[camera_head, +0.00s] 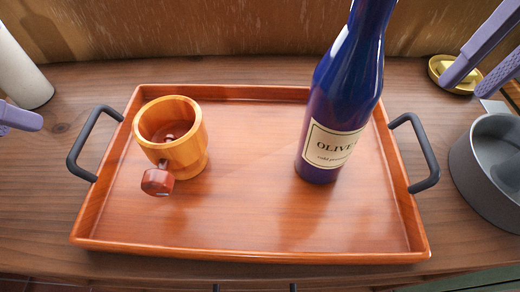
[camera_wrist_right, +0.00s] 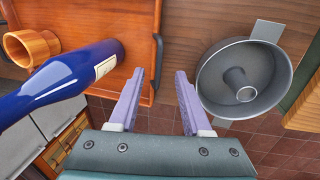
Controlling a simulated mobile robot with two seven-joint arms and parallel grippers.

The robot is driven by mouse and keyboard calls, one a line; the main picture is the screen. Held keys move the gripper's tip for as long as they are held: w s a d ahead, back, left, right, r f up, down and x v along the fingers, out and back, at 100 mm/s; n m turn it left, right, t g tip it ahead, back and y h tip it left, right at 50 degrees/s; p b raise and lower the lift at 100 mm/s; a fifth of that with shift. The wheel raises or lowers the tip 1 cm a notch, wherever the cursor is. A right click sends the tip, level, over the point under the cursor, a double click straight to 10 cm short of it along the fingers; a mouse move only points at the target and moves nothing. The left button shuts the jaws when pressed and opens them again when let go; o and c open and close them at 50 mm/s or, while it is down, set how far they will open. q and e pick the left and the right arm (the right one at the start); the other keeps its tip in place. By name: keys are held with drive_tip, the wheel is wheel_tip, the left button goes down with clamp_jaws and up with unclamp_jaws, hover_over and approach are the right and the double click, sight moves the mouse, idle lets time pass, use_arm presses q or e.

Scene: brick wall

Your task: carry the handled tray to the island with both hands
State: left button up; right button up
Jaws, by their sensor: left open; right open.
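The orange-brown wooden tray (camera_head: 250,228) lies flat on a wooden counter, with a black handle at each end. The left handle (camera_head: 82,150) and right handle (camera_head: 424,158) are both free. On the tray stand a wooden cup (camera_head: 185,155) with a reddish-brown tool and a blue olive oil bottle (camera_head: 345,85). Part of my left gripper (camera_head: 20,118) shows at the left edge, left of the left handle. My right gripper (camera_head: 466,82) is open and empty, up and right of the right handle. In the right wrist view, the handle (camera_wrist_right: 158,60) appears between the spread fingertips (camera_wrist_right: 157,75), seemingly below them.
A grey ring-shaped pan (camera_head: 490,160) sits close to the right of the tray; it also shows in the right wrist view (camera_wrist_right: 215,85). A small brass dish (camera_head: 440,68) lies behind it, under my right fingers. A white cylinder (camera_head: 18,70) stands at the back left.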

sight(77, 141)
use_arm(q)
drive_tip(key=x, duration=1)
drive_tip(key=shift+d, duration=0.1)
use_arm(e)
drive_tip(key=f, duration=0.3)
drive_tip(key=a+f, duration=0.1)
drive_tip(key=f, duration=0.2)
drive_tip(key=a+f, duration=0.1)
drive_tip(key=f, duration=0.2)
drive_tip(key=shift+w+f, duration=0.1)
drive_tip(key=shift+f, duration=0.25)
use_arm(q)
clamp_jaws()
use_arm(e)
clamp_jaws()
use_arm(q)
drive_tip(key=shift+r, duration=0.15)
use_arm(e)
drive_tip(key=shift+r, duration=0.1)
